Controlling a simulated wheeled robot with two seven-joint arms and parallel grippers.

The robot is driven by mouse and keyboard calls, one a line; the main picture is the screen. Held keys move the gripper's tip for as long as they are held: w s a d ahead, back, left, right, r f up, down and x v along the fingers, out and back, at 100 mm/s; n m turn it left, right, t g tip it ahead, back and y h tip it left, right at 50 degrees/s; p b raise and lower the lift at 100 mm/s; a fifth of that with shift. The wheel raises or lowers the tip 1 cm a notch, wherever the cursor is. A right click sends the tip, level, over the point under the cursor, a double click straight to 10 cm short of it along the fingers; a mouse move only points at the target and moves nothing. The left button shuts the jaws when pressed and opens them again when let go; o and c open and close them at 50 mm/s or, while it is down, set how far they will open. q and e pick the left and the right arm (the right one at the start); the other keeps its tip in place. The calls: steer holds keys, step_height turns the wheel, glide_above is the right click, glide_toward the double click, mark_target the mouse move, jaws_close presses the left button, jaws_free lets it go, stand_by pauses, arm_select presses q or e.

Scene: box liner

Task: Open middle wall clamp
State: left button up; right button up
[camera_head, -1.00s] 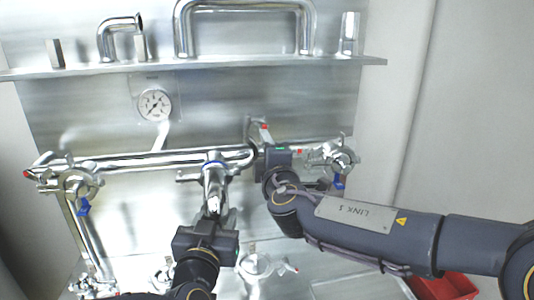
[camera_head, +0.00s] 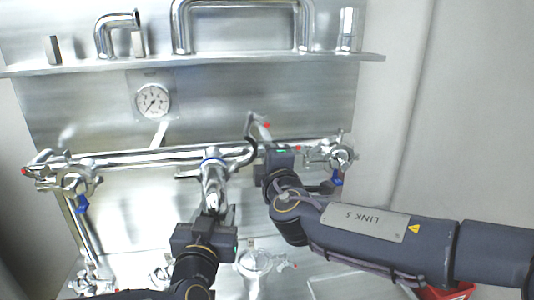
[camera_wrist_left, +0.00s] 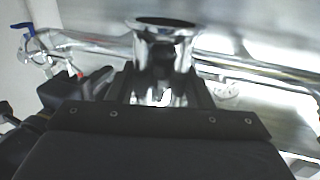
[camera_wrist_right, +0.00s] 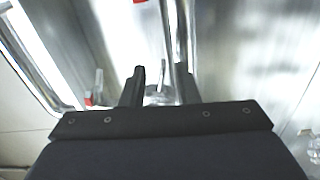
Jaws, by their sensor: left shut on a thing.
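My left gripper (camera_head: 212,212) is shut on a flanged metal pipe piece (camera_head: 213,178), also seen in the left wrist view (camera_wrist_left: 163,45).
The horizontal wall pipe (camera_head: 140,157) has clamps at its left (camera_head: 72,180) and right (camera_head: 340,155) ends. A gauge (camera_head: 152,101) and a shelf (camera_head: 200,62) with pipe parts are above. A lower fitting (camera_head: 256,262) and a red bin (camera_head: 450,291) are below.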

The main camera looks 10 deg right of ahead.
mark_target(213, 204)
arm_select(q)
steer(key=shift+r, duration=0.1)
arm_select(e)
steer(key=s, duration=0.9)
steer(key=shift+s, duration=0.3)
